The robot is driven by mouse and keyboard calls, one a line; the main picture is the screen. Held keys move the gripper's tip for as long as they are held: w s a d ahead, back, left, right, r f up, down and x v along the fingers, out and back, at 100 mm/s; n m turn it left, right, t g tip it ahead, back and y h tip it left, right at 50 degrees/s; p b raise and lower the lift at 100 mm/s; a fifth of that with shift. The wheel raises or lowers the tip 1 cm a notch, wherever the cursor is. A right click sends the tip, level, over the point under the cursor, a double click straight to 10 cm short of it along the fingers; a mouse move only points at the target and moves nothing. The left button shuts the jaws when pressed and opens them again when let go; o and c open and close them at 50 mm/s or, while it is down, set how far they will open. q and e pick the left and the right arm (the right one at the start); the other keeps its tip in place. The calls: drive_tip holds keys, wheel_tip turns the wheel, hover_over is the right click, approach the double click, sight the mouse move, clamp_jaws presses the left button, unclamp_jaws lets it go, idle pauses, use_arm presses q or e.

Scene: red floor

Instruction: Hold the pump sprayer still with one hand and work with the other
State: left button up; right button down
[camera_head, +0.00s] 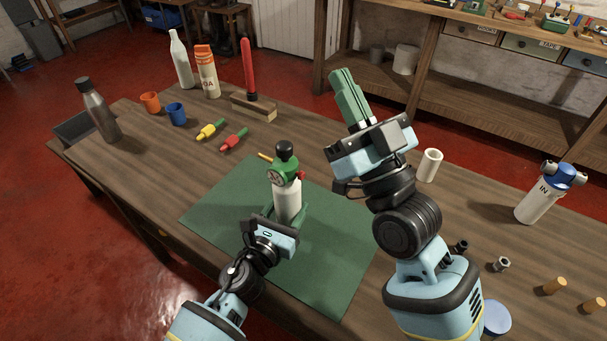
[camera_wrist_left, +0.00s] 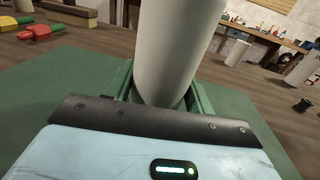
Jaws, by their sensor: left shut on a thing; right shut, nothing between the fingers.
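The pump sprayer (camera_head: 288,197) has a white bottle, a green head with a round gauge and a black knob on top. It stands upright on the green mat (camera_head: 332,275). My left gripper (camera_head: 287,217) is shut on the lower part of its bottle. In the left wrist view the white bottle (camera_wrist_left: 174,50) rises between the green fingers (camera_wrist_left: 160,95), with its top out of frame. My right gripper (camera_head: 349,97) is shut and empty, raised to the right of the sprayer and apart from it, its green fingers pointing up and away.
Behind the mat lie a yellow piece (camera_head: 210,130) and a red piece (camera_head: 233,140). Cups, bottles and a red upright rod (camera_head: 248,70) stand at the back left. A white cylinder (camera_head: 429,165) and a blue-topped filter canister (camera_head: 543,195) stand right. Small fittings lie near the right edge.

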sight(299, 175)
drive_tip(key=s+d+f+m+h, duration=0.2)
drive_tip(key=f+h, duration=0.1)
drive_tip(key=f, duration=0.7)
drive_tip(key=s+d+f+m+h, duration=0.2)
drive_tip(key=f+h, duration=0.1)
drive_tip(key=f, duration=0.8)
drive_tip(key=shift+s+d+m, duration=0.3)
drive_tip(key=shift+d+m, duration=0.05)
drive_tip(key=shift+m, duration=0.05)
drive_tip(key=shift+w+a, duration=0.1)
drive_tip(key=w+a, duration=0.5)
drive_tip(key=a, duration=0.2)
drive_tip(key=shift+w, duration=0.1)
idle(0.8)
drive_tip(key=shift+w+a, duration=0.25)
drive_tip(key=shift+w+a+f, duration=0.1)
drive_tip(key=shift+w+a, duration=0.2)
drive_tip(key=shift+a, duration=0.1)
idle(3.2)
